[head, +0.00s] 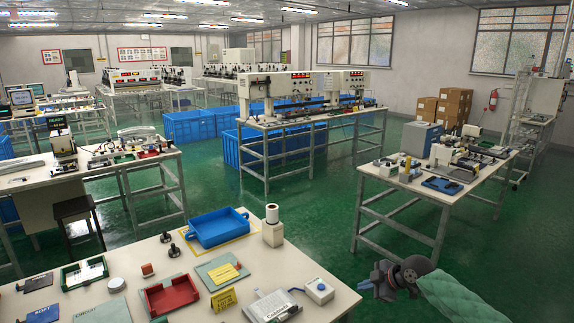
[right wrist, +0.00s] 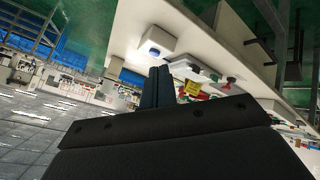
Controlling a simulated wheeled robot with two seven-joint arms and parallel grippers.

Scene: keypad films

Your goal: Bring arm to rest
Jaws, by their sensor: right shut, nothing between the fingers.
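My right arm (head: 445,293) comes in from the lower right of the head view, with a pale green sleeve. My right gripper (head: 372,284) hangs over the green floor, just right of the near table's right edge, clear of everything. In the right wrist view its two dark fingers (right wrist: 163,86) are together with nothing between them. My left gripper and left arm are not in view.
The near table (head: 335,268) holds a white box with a blue button (head: 319,291), a red tray (head: 171,296), a blue tray (head: 217,228) and a yellow sign (head: 223,301). Another workbench (head: 375,176) stands beyond my gripper. Green floor lies open between them.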

